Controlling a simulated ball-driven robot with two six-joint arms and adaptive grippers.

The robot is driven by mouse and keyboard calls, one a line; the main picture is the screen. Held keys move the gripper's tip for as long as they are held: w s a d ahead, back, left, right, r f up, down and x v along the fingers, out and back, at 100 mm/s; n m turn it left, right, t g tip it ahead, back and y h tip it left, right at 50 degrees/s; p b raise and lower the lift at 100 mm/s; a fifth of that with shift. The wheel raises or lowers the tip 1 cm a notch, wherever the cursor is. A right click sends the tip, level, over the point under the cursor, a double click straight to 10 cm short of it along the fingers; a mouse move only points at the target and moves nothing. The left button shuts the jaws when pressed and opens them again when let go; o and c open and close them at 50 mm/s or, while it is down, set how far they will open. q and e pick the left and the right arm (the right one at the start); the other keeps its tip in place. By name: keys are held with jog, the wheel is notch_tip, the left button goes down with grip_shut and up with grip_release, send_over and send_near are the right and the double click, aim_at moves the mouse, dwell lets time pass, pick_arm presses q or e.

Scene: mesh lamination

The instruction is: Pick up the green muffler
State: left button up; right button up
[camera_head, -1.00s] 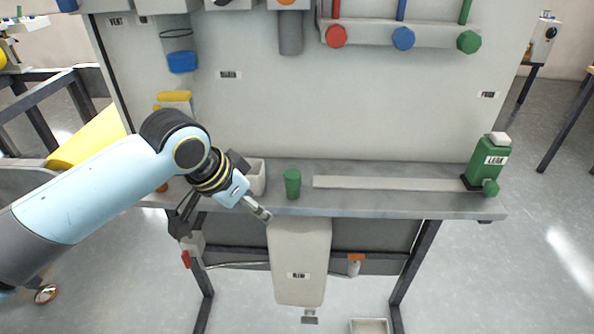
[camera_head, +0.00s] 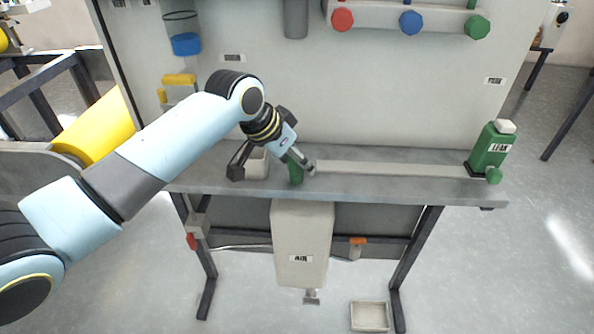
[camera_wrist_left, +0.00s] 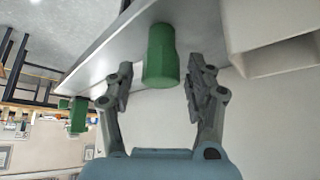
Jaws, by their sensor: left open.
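The green muffler (camera_head: 296,174) is a small green cylinder standing on the grey shelf, partly hidden by my left gripper in the head view. My left gripper (camera_head: 273,170) is open and has come in over the shelf at the muffler. In the left wrist view the muffler (camera_wrist_left: 161,58) shows between the two spread fingers of the left gripper (camera_wrist_left: 160,80), with a gap on each side. The fingers are not closed on it. My right gripper is in neither view.
A pale open box (camera_head: 257,164) stands on the shelf (camera_head: 400,186) just left of the muffler, close to the gripper. A light bar (camera_head: 400,170) lies to the right. A green LEAK bottle (camera_head: 489,150) stands at the right end. The panel (camera_head: 360,95) rises behind.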

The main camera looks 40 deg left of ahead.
pick_arm(q)
jog(key=shift+w+f, duration=0.1)
jog(key=shift+f, duration=0.05)
grip_shut()
dwell(0.4)
